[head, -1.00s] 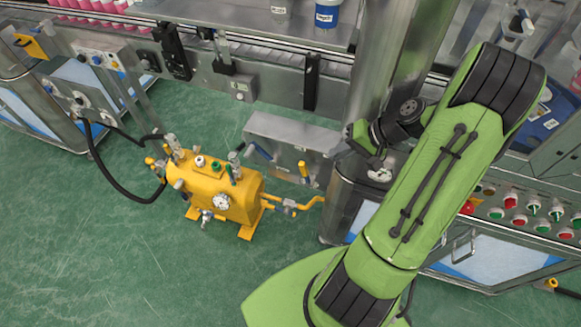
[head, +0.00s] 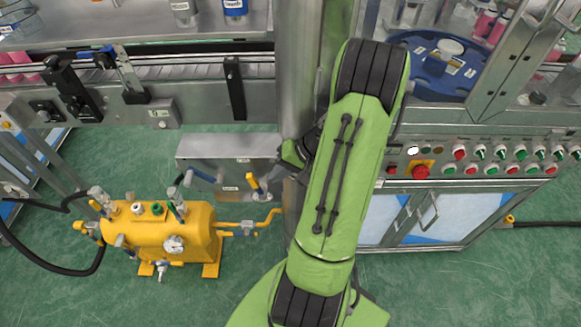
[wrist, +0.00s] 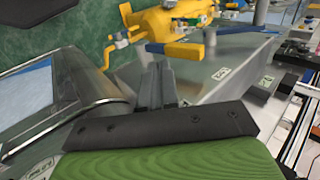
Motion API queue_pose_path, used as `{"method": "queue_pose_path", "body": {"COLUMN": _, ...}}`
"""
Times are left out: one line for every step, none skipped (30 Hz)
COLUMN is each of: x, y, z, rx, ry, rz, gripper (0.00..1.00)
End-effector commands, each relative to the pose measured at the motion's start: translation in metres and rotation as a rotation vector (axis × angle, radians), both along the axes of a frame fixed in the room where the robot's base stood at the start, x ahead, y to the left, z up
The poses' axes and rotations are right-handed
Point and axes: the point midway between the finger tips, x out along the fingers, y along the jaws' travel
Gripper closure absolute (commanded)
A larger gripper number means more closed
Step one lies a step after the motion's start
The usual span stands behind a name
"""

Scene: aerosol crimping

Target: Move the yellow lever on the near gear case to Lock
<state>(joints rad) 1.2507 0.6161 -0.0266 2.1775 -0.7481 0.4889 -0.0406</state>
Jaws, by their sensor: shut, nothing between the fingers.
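The near gear case is a grey metal box (head: 225,148) at the middle of the head view, and its flat top (wrist: 222,82) shows in the wrist view. Its yellow lever (head: 251,181) stands at the right of the case's front face. In the wrist view the yellow lever (wrist: 186,50) lies just beyond my fingertips, with a blue piece at its left end. My gripper (wrist: 158,70) is shut and empty, pointing toward the lever. I cannot tell whether it touches it. In the head view my arm partly hides the gripper. The lever's Lock mark is not readable.
A blue lever (head: 203,175) sits left of the yellow one on the case. A yellow tank (head: 150,232) with valves and a pipe stands on the green floor at left. A steel column (head: 298,70) rises close behind my arm. A button panel (head: 480,160) is at right.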

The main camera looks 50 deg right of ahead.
Motion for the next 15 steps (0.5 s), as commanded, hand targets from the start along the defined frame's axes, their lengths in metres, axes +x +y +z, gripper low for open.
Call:
{"method": "queue_pose_path", "body": {"x": 0.008, "y": 0.007, "z": -0.003, "rx": -0.001, "ry": -0.002, "rz": 0.007, "gripper": 1.00}}
{"method": "queue_pose_path", "body": {"x": 0.012, "y": 0.010, "z": -0.004, "rx": -0.001, "ry": -0.002, "rz": 0.006, "gripper": 1.00}}
{"method": "queue_pose_path", "body": {"x": 0.017, "y": 0.014, "z": -0.005, "rx": -0.001, "ry": -0.002, "rz": 0.007, "gripper": 1.00}}
{"method": "queue_pose_path", "body": {"x": 0.019, "y": 0.016, "z": -0.006, "rx": -0.001, "ry": -0.002, "rz": 0.005, "gripper": 1.00}}
{"method": "queue_pose_path", "body": {"x": 0.022, "y": 0.017, "z": -0.006, "rx": -0.001, "ry": -0.001, "rz": 0.004, "gripper": 1.00}}
{"method": "queue_pose_path", "body": {"x": 0.024, "y": 0.019, "z": -0.007, "rx": -0.002, "ry": -0.002, "rz": 0.003, "gripper": 1.00}}
{"method": "queue_pose_path", "body": {"x": 0.025, "y": 0.020, "z": -0.007, "rx": -0.002, "ry": -0.001, "rz": 0.005, "gripper": 1.00}}
{"method": "queue_pose_path", "body": {"x": 0.026, "y": 0.021, "z": -0.007, "rx": -0.001, "ry": -0.001, "rz": 0.004, "gripper": 1.00}}
{"method": "queue_pose_path", "body": {"x": 0.027, "y": 0.021, "z": -0.007, "rx": -0.001, "ry": -0.001, "rz": 0.004, "gripper": 1.00}}
{"method": "queue_pose_path", "body": {"x": 0.027, "y": 0.021, "z": -0.007, "rx": -0.002, "ry": -0.002, "rz": 0.003, "gripper": 1.00}}
{"method": "queue_pose_path", "body": {"x": 0.027, "y": 0.021, "z": -0.007, "rx": -0.001, "ry": -0.001, "rz": 0.002, "gripper": 1.00}}
{"method": "queue_pose_path", "body": {"x": 0.027, "y": 0.021, "z": -0.007, "rx": -0.001, "ry": -0.001, "rz": 0.002, "gripper": 1.00}}
{"method": "queue_pose_path", "body": {"x": 0.027, "y": 0.021, "z": -0.007, "rx": -0.001, "ry": -0.001, "rz": 0.002, "gripper": 1.00}}
{"method": "queue_pose_path", "body": {"x": 0.027, "y": 0.021, "z": -0.007, "rx": -0.001, "ry": -0.001, "rz": 0.002, "gripper": 1.00}}
{"method": "queue_pose_path", "body": {"x": 0.027, "y": 0.021, "z": -0.007, "rx": -0.001, "ry": -0.001, "rz": 0.002, "gripper": 1.00}}
